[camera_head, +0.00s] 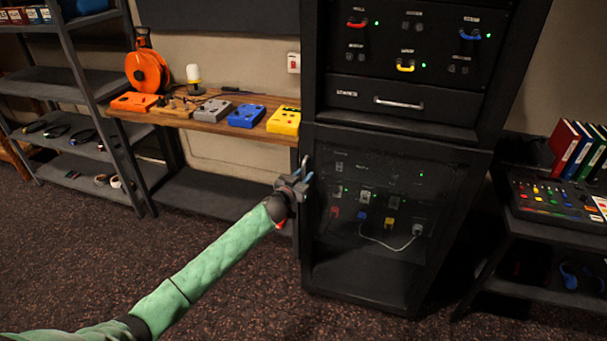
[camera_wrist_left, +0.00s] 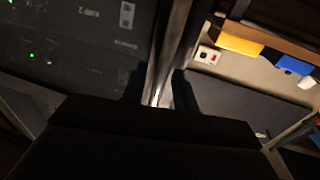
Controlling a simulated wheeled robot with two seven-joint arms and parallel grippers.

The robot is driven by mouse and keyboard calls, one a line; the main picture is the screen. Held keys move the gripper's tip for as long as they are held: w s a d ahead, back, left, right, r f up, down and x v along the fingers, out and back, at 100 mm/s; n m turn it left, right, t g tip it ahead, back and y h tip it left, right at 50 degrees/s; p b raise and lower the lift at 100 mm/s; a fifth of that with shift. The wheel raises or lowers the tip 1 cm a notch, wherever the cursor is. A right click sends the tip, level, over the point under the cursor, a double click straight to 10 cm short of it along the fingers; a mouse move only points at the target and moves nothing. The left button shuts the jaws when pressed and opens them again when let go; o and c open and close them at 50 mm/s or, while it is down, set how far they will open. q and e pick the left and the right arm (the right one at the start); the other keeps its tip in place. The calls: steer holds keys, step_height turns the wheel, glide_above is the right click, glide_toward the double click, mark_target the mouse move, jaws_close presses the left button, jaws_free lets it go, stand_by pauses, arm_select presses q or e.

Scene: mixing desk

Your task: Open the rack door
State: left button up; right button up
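The rack door (camera_head: 350,240) is the dark, see-through panel on the lower half of the black rack. It looks closed, lying flush with the rack front. My left gripper (camera_head: 304,174) is at the door's left edge, at mid-height. In the left wrist view its fingers (camera_wrist_left: 159,92) stand on either side of a narrow upright bar, the door handle (camera_wrist_left: 163,70), with little gap around it. The fingers look shut on it, though the contact is dark. The door (camera_wrist_left: 75,40) also fills the left of that view. My right gripper is not in view.
A wooden bench (camera_head: 255,130) with blue (camera_head: 246,115) and yellow (camera_head: 285,120) boxes stands left of the rack. A side table with a mixer (camera_head: 555,200) stands to the right. The carpet (camera_head: 230,300) before the rack is clear except for my left arm.

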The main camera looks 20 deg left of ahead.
arm_select(q)
steer(key=shift+w, duration=0.25)
jaws_close()
steer(key=shift+s+d, duration=0.1)
